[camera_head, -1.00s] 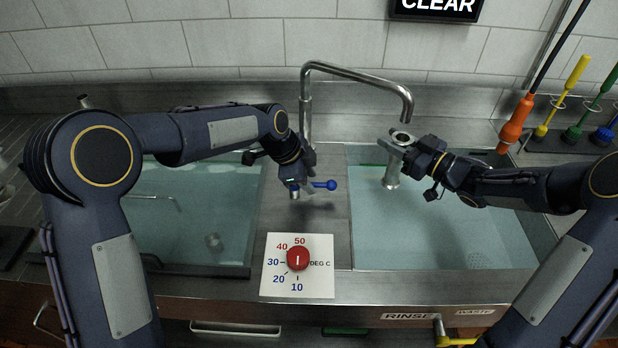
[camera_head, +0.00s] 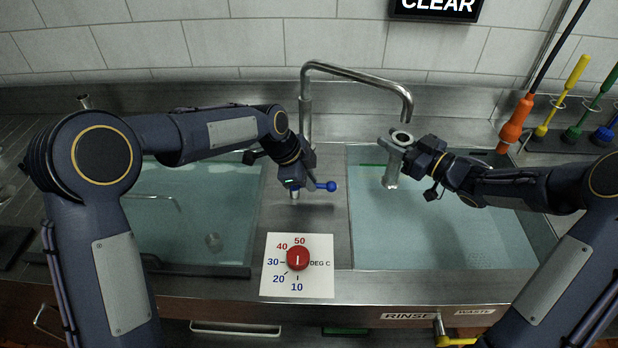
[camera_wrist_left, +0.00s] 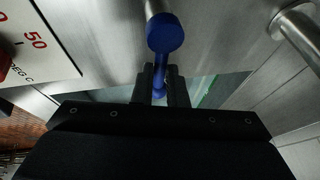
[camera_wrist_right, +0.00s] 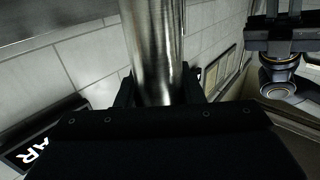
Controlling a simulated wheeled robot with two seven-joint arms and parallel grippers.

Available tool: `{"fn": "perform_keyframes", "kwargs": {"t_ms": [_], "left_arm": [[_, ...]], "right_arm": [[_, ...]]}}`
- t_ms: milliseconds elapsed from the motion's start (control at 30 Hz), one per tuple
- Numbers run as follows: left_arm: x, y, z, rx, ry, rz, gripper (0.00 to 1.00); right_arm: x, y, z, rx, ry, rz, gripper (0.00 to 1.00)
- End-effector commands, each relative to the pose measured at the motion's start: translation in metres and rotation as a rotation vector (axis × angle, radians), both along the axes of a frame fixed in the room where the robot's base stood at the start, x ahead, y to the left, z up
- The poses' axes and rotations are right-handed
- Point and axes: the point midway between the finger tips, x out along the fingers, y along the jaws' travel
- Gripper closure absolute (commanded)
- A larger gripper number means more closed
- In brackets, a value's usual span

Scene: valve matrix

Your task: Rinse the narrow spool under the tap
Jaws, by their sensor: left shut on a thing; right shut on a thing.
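The narrow spool (camera_head: 391,181) is a shiny metal tube with a ringed flange at its top. It stands roughly upright below the tap's spout (camera_head: 407,112), above the right basin. My right gripper (camera_head: 398,149) is shut on it; its metal barrel (camera_wrist_right: 155,50) fills the jaws in the right wrist view. My left gripper (camera_head: 300,188) is shut on the blue tap lever (camera_head: 331,186), whose round knob (camera_wrist_left: 165,33) shows in the left wrist view. I cannot make out any water stream between spout and spool.
The right basin (camera_head: 450,262) and left basin (camera_head: 190,270) hold water. A red temperature dial (camera_head: 298,258) sits on a white plate in front. An orange-handled tool (camera_head: 516,118) and coloured brushes (camera_head: 575,70) stand at the right. A sign (camera_head: 437,8) reads CLEAR.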

Motion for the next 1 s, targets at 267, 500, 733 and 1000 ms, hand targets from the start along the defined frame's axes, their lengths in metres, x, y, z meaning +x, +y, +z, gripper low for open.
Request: {"fn": "perform_keyframes", "kwargs": {"t_ms": [267, 500, 733, 1000], "left_arm": [[-0.0072, 0.0035, 0.0007, -0.003, 0.000, -0.234, 1.00], [-0.0078, 0.0036, 0.0008, -0.001, -0.002, -0.244, 1.00], [-0.0079, 0.0035, 0.0007, -0.001, -0.001, -0.243, 0.66], [-0.0080, 0.0037, 0.0015, -0.001, -0.001, -0.243, 0.66]], "right_arm": [[0.0001, 0.0001, 0.0008, 0.000, -0.001, 0.000, 1.00], [0.0001, 0.0001, 0.0008, 0.000, -0.001, 0.000, 1.00], [0.0001, 0.0001, 0.0008, 0.000, -0.001, 0.000, 1.00], [0.0001, 0.0001, 0.0007, 0.000, -0.001, 0.000, 1.00]]}}
